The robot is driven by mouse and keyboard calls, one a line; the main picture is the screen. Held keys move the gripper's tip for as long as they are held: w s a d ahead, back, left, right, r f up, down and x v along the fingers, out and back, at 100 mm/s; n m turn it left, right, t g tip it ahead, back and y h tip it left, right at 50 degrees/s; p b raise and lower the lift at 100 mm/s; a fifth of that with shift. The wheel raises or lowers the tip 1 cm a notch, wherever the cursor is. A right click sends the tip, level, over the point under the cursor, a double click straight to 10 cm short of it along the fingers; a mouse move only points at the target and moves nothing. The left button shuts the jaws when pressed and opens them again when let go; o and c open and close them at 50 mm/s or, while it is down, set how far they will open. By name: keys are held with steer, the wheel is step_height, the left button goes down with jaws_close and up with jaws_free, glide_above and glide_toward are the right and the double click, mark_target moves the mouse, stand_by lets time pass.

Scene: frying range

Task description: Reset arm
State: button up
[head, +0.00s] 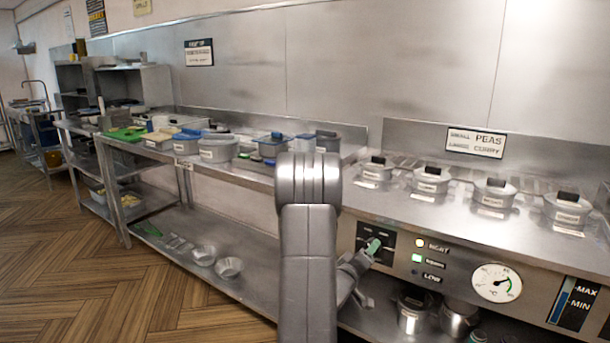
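My grey arm stands upright in the middle of the head view and hides part of the counter's front. My gripper (368,277) shows just right of the arm, partly hidden behind it. Its two fingers look spread apart, one above the other, with nothing seen between them. The upper finger is close to a green-tipped knob (373,245) on the black panel of the range (460,265); I cannot tell whether they touch. The middle one of three lamps (416,258) beside the panel is lit green.
Several lidded pots (431,181) stand on the range top. Tubs (217,149) and a green board (125,134) line the left counter. Metal bowls (228,267) lie on the lower shelf, and metal pots (412,312) sit under the range. The wooden floor (90,270) at left is clear.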

steer(key=s+a+m+b, duration=0.1)
steer(key=m+b, duration=0.1)
steer(key=m, duration=0.2)
steer(key=s+a+m+b, duration=0.1)
steer(key=s+m+b, duration=0.1)
steer(key=m, duration=0.2)
steer(key=s+a+m+b, duration=0.1)
steer(key=m+b, duration=0.1)
steer(key=m, duration=0.2)
steer(key=shift+s+r, duration=0.1)
steer(key=shift+s, duration=0.1)
stand_by(0.5)
steer(key=shift+s, duration=0.1)
